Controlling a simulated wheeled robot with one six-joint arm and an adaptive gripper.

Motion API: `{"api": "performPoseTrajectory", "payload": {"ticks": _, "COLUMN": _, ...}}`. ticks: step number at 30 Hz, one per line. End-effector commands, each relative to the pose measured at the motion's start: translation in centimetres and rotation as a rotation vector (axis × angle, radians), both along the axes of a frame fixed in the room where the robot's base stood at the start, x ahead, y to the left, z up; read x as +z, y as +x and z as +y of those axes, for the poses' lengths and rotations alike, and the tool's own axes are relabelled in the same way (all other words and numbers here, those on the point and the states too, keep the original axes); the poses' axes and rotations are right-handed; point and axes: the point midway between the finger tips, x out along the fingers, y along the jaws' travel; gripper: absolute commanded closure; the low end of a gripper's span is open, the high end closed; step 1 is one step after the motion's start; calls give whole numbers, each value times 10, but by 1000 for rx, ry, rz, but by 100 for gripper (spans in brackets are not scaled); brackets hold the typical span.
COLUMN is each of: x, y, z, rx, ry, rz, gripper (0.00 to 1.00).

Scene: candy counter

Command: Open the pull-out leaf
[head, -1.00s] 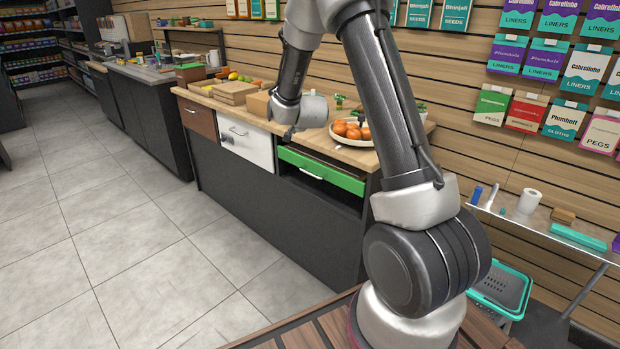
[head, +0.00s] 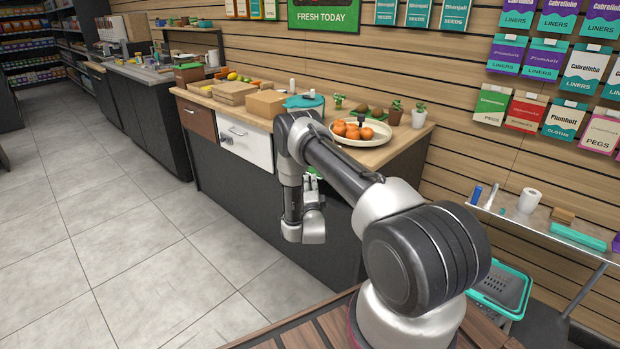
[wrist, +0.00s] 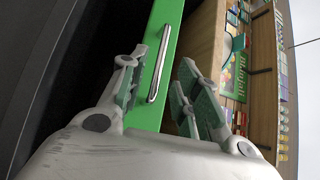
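The pull-out leaf appears as a green front panel (wrist: 167,32) with a silver bar handle (wrist: 160,64), filling the middle of the wrist view. A dark opening lies beside the panel on the left of that view. My gripper (wrist: 163,66) is open and empty, with one finger on each side of the handle in the picture. I cannot tell whether the fingers touch the handle or how far off it is.
The wooden counter top (head: 385,153) carries a plate of oranges (head: 358,131), cartons (head: 266,104) and small potted plants (head: 418,115). A white drawer (head: 245,142) and a brown drawer (head: 199,121) are in its front, left of my arm. The tiled floor (head: 150,250) in front is clear.

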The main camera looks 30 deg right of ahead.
Motion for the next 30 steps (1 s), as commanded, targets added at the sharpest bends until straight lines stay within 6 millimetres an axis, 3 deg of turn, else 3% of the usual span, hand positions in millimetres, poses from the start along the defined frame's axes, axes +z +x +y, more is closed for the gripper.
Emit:
{"api": "performPoseTrajectory", "payload": {"ticks": 9, "x": 6, "y": 39, "z": -18, "rx": 0, "ry": -1, "rz": 3, "gripper": 68}}
{"api": "performPoseTrajectory", "payload": {"ticks": 18, "x": 7, "y": 43, "z": -19, "rx": 1, "ry": -1, "rz": 3, "gripper": 68}}
{"api": "performPoseTrajectory", "payload": {"ticks": 19, "x": 7, "y": 43, "z": -19, "rx": 1, "ry": -1, "rz": 3, "gripper": 70}}
{"api": "performPoseTrajectory", "payload": {"ticks": 24, "x": 7, "y": 43, "z": -19, "rx": 1, "ry": -1, "rz": 3, "gripper": 100}}
{"api": "performPoseTrajectory", "payload": {"ticks": 30, "x": 6, "y": 43, "z": -19, "rx": 1, "ry": -1, "rz": 4, "gripper": 100}}
